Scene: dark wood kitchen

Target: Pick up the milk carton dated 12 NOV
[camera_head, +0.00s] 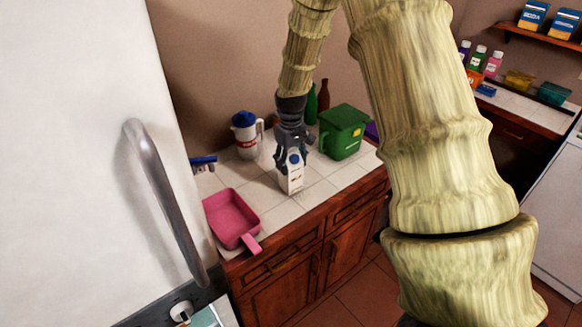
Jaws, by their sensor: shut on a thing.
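A white milk carton (292,183) with a blue cap and a small dark mark on its front is on or just above the white tiled counter. I cannot tell whether its base touches the tiles, and its date is too small to read. My gripper (291,161) comes down from above and is shut on the upper part of the carton. Its dark fingers hide part of the carton's top. No other milk carton is clearly visible.
A pink dustpan (230,217) lies left of the carton. A white jug with a blue lid (246,134), dark bottles (323,97) and a green bin (343,131) stand around my gripper. A white fridge door (75,130) fills the left. Tiles (325,190) right of the carton are clear.

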